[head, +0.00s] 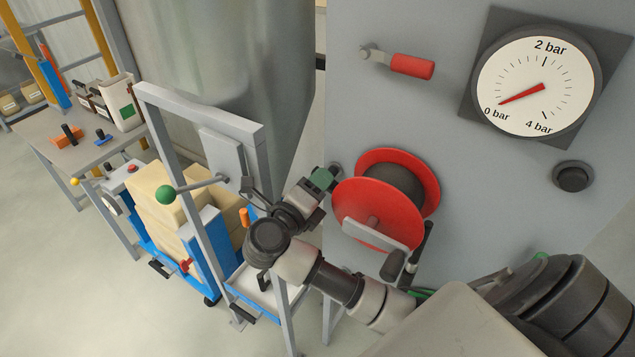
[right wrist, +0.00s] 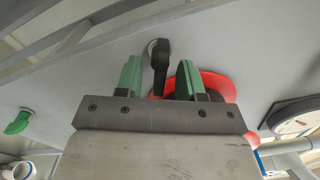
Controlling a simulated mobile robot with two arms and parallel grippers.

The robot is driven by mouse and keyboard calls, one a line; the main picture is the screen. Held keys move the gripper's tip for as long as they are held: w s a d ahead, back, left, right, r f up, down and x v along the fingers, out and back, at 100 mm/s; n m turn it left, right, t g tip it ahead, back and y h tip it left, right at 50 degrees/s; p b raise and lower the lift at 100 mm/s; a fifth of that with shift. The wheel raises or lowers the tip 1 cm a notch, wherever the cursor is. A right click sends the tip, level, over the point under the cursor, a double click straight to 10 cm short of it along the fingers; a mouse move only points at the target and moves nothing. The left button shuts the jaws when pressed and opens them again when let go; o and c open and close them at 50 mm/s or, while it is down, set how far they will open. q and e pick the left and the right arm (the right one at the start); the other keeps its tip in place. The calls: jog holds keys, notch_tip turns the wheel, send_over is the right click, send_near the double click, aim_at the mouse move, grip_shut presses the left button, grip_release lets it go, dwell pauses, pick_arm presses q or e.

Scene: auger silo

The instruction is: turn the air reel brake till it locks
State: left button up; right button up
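The air reel (head: 378,212) is a red drum with a dark core on the grey wall panel. My right gripper (head: 322,180) is at its upper left, by a small round pivot on the panel. In the right wrist view, a black lever (right wrist: 160,66), which looks like the reel brake, hangs from that pivot. The green fingers of my right gripper (right wrist: 160,82) stand open on either side of it, with a gap visible on each side. The red reel (right wrist: 215,82) shows behind the right finger. In the head view the gripper hides most of the lever. My left gripper is not in view.
A pressure gauge (head: 538,80) points near 0 bar. A red-handled lever (head: 411,66) and a black knob (head: 573,177) are on the same panel. The reel's crank arm (head: 375,234) juts out near my arm. A grey frame (head: 203,110) with a green-ball lever (head: 166,195) stands left.

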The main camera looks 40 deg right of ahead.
grip_shut()
jog(key=shift+s+m+b, duration=0.1)
jog(key=shift+m+b, duration=3.5)
jog(key=shift+b, duration=1.95)
jog(key=shift+r, duration=0.1)
